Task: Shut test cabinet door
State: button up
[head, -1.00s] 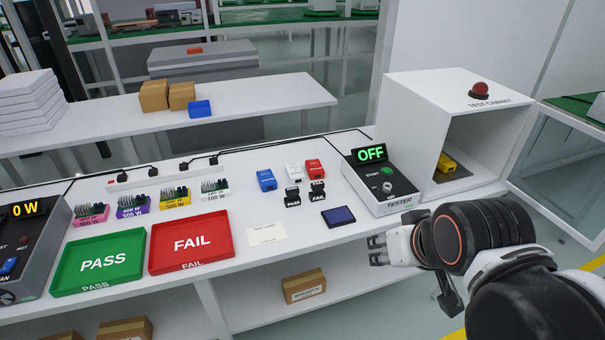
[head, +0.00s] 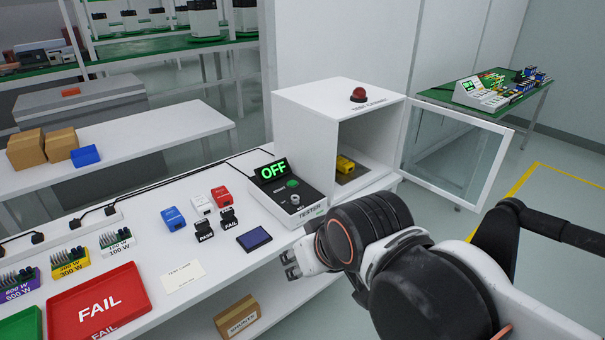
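The test cabinet (head: 305,120) is a white box with a red dome lamp (head: 358,95) on top, at the right end of the bench. Its glass door (head: 455,155) with a white frame stands wide open, swung out to the right. A yellow block (head: 345,164) lies inside the cabinet on a dark pad. My gripper (head: 288,265) is in front of the bench's front edge, left of and nearer than the cabinet, apart from the door. Its fingers show a gap between them and hold nothing that I can see.
The tester (head: 287,193) reading OFF stands just left of the cabinet. Small coloured blocks, a dark blue pad (head: 254,239) and a red FAIL tray (head: 98,300) are on the bench. A green-topped table (head: 440,97) stands behind the door. The floor right of the door is clear.

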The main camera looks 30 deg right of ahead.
aim_at(508, 134)
jog(key=k, duration=1.05)
jog(key=l+u, duration=0.1)
jog(key=u, duration=0.35)
jog(key=k+l+u, duration=0.1)
jog(key=u, duration=0.4)
jog(key=l+u, duration=0.1)
jog(key=u, duration=0.35)
jog(key=k+l, duration=0.15)
jog(key=l, duration=0.5)
jog(key=k+l, duration=0.15)
jog(key=l, duration=0.55)
jog(key=k+l, duration=0.1)
jog(key=l, duration=0.55)
jog(key=k+l, duration=0.15)
jog(key=l, duration=0.5)
jog(key=k+l, duration=0.15)
jog(key=l, duration=0.5)
jog(key=k+l, duration=0.15)
jog(key=l, duration=0.55)
jog(key=k+l, duration=0.1)
jog(key=l, duration=0.55)
jog(key=k+l, duration=0.15)
jog(key=l, duration=0.5)
jog(key=k+l+z, duration=0.1)
jog(key=z, duration=0.3)
jog(key=k+l+z, duration=0.15)
jog(key=z, duration=0.25)
